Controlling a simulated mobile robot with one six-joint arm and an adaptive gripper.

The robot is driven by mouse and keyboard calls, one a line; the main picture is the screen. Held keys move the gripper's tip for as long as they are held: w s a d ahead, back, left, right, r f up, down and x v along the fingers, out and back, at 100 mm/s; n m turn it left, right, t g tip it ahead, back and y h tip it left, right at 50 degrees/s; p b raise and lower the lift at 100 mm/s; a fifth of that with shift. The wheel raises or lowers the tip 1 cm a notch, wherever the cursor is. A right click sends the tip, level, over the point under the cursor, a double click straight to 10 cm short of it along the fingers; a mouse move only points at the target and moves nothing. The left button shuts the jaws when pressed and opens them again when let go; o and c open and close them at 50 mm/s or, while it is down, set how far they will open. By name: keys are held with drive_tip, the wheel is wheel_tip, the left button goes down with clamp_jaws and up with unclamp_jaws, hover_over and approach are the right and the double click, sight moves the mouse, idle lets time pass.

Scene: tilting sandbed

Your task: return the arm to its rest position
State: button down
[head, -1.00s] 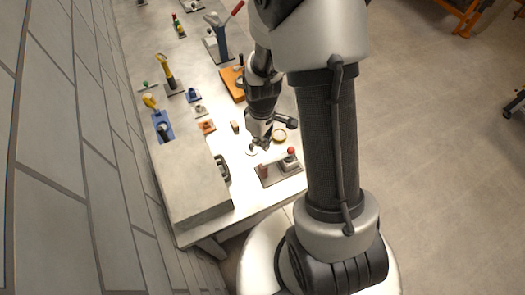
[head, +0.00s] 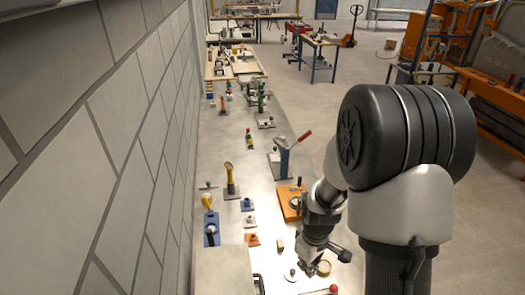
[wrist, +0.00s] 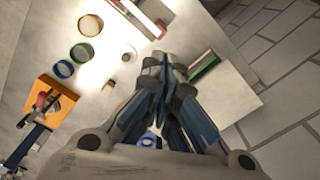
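My arm reaches over the workbench (head: 235,275) in the head view. No held thing shows between the fingers. The exact height of the fingertips above the bench cannot be told.
An orange board (head: 289,204) and a clamp with a red handle (head: 283,158) stand beyond my gripper. A brick wall (head: 90,130) runs along the left. The wrist view shows a blue ring (wrist: 64,69) and a green ring (wrist: 82,53). Open floor (head: 330,108) lies right.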

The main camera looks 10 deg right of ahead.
drive_tip(key=s+a+m+t+b, duration=0.2)
drive_tip(key=s+b, duration=0.5)
drive_tip(key=b, duration=0.6)
drive_tip(key=s+a+m+t+b, duration=0.2)
drive_tip(key=s+b, duration=0.6)
drive_tip(key=b, duration=0.4)
drive_tip(key=shift+a+r+m+t+b, duration=0.3)
drive_tip(key=shift+a+m+b, duration=0.05)
drive_tip(key=shift+a+m, duration=0.6)
drive_tip(key=shift+d, duration=0.1)
